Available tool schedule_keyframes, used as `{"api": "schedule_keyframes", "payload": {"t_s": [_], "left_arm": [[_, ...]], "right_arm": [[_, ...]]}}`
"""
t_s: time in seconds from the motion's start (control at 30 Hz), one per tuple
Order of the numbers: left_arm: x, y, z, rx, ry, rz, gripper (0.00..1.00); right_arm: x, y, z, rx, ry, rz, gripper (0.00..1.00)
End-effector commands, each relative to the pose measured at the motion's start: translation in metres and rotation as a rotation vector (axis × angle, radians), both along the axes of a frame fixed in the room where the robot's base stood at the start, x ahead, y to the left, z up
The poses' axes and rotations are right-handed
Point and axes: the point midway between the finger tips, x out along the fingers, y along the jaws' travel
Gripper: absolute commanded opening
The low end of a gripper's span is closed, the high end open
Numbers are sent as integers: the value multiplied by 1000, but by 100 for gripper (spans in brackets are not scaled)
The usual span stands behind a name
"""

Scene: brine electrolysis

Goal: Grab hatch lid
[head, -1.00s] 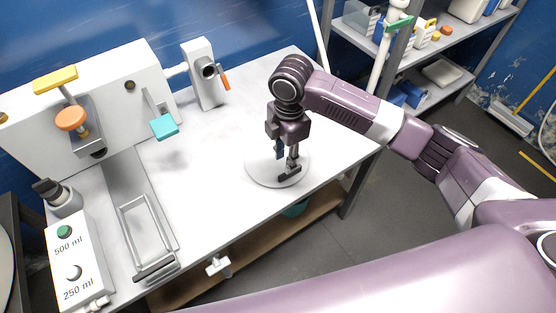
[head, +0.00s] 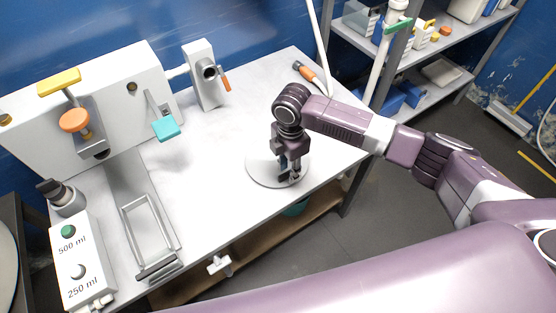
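The hatch lid (head: 262,174) is a round pale grey disc lying flat at the front right part of the white table. My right gripper (head: 290,178) points down over the lid, right of its middle, with its fingertips low at the lid's surface. The two dark fingers show a little apart. They and the gripper body hide the spot where a handle might be, so I cannot tell whether they are closed on it. My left gripper is not in view.
A white machine (head: 110,75) lines the back. An orange-handled tool (head: 309,75) lies at the far edge. The table's middle is clear.

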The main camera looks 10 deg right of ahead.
Motion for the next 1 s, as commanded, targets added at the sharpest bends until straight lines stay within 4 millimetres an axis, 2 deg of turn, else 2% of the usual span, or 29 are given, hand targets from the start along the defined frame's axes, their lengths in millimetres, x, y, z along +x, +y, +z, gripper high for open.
{"api": "schedule_keyframes", "payload": {"t_s": [0.03, 0.2, 0.3, 0.77, 0.87, 1.0], "left_arm": [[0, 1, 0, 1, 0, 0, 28], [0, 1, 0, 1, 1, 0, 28], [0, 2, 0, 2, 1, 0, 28], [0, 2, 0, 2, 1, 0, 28], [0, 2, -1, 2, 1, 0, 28], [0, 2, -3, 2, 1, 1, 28]], "right_arm": [[0, 0, 0, 0, 0, 0, 27], [0, 0, 0, 0, 0, 0, 8], [0, 0, 0, 1, 0, 0, 0], [1, 0, 4, 2, -3, -1, 0], [1, 1, 11, 2, -3, 0, 0], [1, 1, 30, 3, -4, 0, 0]]}}
